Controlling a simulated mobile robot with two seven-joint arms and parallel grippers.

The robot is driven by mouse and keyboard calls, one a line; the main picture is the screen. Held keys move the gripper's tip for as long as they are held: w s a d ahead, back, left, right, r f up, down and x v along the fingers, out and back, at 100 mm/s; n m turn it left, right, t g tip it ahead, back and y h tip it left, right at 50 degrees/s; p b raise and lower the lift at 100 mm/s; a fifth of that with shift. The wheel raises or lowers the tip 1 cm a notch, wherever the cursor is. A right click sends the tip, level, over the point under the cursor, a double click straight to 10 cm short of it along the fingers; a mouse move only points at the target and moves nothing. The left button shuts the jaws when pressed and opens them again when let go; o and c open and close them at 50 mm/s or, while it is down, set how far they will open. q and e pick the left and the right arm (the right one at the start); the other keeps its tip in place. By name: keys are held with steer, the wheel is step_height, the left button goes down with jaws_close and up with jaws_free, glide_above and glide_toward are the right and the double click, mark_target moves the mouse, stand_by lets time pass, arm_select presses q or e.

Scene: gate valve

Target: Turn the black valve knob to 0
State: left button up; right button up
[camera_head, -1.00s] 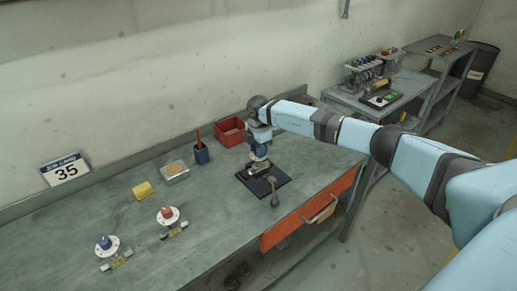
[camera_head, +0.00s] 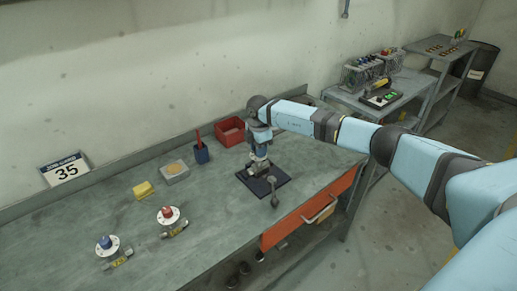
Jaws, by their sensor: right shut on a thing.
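My right gripper (camera_head: 259,157) points down over the black plate (camera_head: 264,188) on the workbench. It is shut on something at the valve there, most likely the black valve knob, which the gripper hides. The grey valve body (camera_head: 252,171) shows only in part below the fingers. A short lever with a round end (camera_head: 273,192) stands at the plate's front side. The knob's marking and any 0 are too small or hidden to read. My left gripper is not in view.
A red-knobbed valve (camera_head: 168,214) and a blue-knobbed valve (camera_head: 105,243) stand at the left on the bench (camera_head: 150,262). An orange drawer (camera_head: 290,226) is in front.

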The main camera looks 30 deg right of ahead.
stand_by(0.4)
steer(key=o, duration=0.9)
steer(key=shift+r, duration=0.1)
step_height(320, 180, up, 14)
steer(key=shift+f+b, duration=0.15)
steer(key=shift+b, duration=0.85)
